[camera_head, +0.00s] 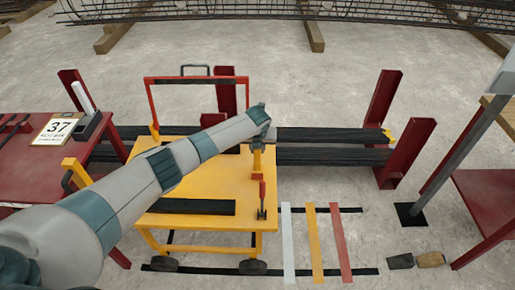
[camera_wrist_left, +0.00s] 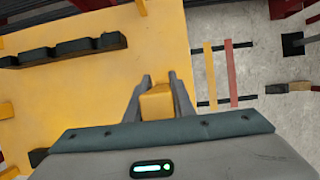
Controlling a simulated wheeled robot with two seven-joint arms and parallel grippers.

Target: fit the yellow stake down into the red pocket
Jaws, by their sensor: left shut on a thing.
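My left gripper (camera_head: 263,142) is over the right side of the yellow cart (camera_head: 190,180). It is shut on the yellow stake (camera_head: 257,160), a short part of which shows below the jaws. In the left wrist view the stake (camera_wrist_left: 157,103) sits between the two grey fingers (camera_wrist_left: 159,80), with the yellow cart top around it. The stake's lower end is hidden. I cannot pick out the red pocket for sure; a small red upright piece (camera_head: 262,194) stands at the cart's right edge, near the stake. My right gripper is not in view.
Dark red posts (camera_head: 383,95) stand around the black rebar bundles (camera_head: 330,156) behind the cart. A red table (camera_head: 35,165) is at left. White, orange and red strips (camera_head: 340,243) lie on the floor at right. Open concrete floor lies beyond the rebar.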

